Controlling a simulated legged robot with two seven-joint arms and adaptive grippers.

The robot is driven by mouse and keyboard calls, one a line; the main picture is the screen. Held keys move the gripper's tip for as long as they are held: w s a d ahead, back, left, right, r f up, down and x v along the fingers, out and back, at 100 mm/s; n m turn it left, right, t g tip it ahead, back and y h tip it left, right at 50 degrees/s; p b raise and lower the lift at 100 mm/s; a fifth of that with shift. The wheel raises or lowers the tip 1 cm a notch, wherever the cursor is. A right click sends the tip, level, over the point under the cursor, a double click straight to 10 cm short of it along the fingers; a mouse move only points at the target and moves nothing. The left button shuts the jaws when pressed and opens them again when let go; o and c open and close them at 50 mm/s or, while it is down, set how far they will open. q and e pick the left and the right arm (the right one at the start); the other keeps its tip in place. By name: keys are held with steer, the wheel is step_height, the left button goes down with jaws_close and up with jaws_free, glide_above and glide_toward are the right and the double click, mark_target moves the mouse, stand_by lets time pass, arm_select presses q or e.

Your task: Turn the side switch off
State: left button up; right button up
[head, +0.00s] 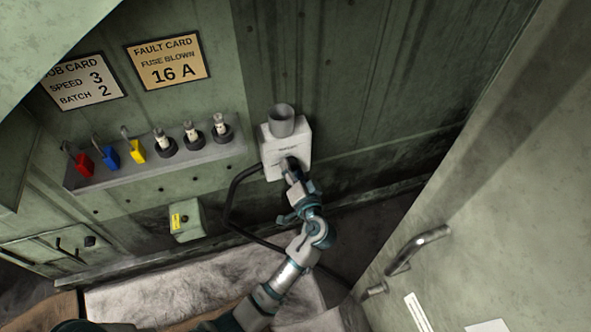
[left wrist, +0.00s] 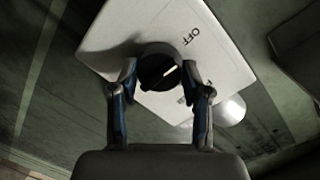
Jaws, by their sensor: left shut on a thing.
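The side switch is a pale box (head: 272,150) on the green wall, with a grey cylinder on top and a black cable leaving its left side. In the left wrist view, the white box face (left wrist: 205,45) carries an "OFF" label; another mark near the right finger is mostly hidden. My left gripper (head: 292,172) is at the lower front of the box. In the left wrist view its two fingers (left wrist: 160,75) are shut on the round black knob (left wrist: 157,64), one on each side. The knob's short white line slants toward the upper right. My right gripper is not in view.
A shelf (head: 210,150) to the left holds red, blue and yellow padlocks and several dark-based fuses. Job and fault cards (head: 167,60) hang above. A small green box (head: 186,221) sits below. A pale door or panel with a metal handle (head: 418,246) stands at right.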

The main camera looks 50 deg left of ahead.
arm_select(q)
steer(key=shift+s+f+n, duration=0.15)
steer(key=shift+f+n, duration=0.15)
steer(key=shift+f, duration=0.1)
steer(key=o, duration=1.2)
steer(key=shift+c, duration=0.2)
steer(key=shift+a+r, duration=0.1)
steer(key=shift+r, duration=0.1)
steer(key=v, duration=1.2)
